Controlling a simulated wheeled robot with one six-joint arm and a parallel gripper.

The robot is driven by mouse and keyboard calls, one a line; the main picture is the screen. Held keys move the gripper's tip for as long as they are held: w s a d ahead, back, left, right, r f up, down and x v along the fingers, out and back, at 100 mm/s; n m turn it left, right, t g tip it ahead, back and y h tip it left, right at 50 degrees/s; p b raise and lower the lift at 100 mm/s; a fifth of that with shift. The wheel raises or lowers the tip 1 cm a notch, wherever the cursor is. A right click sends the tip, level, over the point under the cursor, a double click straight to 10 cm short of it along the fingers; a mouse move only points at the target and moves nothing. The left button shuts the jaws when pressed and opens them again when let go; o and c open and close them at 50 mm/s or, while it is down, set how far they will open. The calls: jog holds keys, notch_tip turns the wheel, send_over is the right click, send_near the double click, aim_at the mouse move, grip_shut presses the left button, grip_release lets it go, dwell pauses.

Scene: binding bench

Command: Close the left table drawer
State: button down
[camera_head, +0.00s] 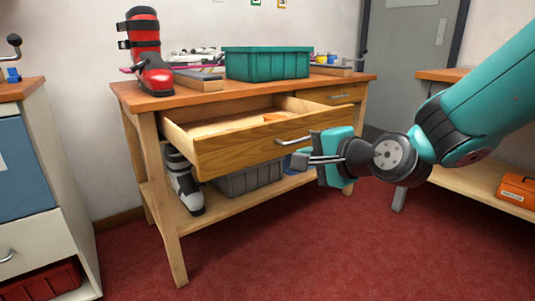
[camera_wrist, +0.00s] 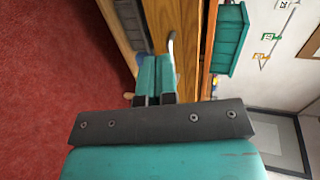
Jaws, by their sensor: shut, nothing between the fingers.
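The left table drawer (camera_head: 235,151) is pulled well out of the wooden table (camera_head: 180,101). Its open inside shows, with an orange item lying in it. The drawer's metal handle (camera_head: 292,141) is on the front panel. My gripper (camera_head: 301,160) is shut and empty, just in front of the drawer front's right part, near and slightly below the handle. In the wrist view, my shut fingers (camera_wrist: 155,79) point at the wooden drawer front (camera_wrist: 187,45), with the handle (camera_wrist: 171,47) beside the tips. I cannot tell whether they touch.
The right drawer (camera_head: 340,94) is shut. A red ski boot (camera_head: 147,60) and a green bin (camera_head: 266,64) stand on the table. A white boot (camera_head: 183,184) and a grey bin (camera_head: 247,180) sit on the lower shelf. Red floor in front is clear.

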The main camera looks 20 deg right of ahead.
jog(key=p, duration=0.6)
send_near(261, 147)
jog(key=x, duration=0.6)
jog(key=shift+a+f, duration=0.1)
jog(key=shift+f, duration=0.1)
jog(key=shift+w+a, duration=0.15)
jog(key=shift+w, duration=0.3)
jog(key=shift+w, duration=0.1)
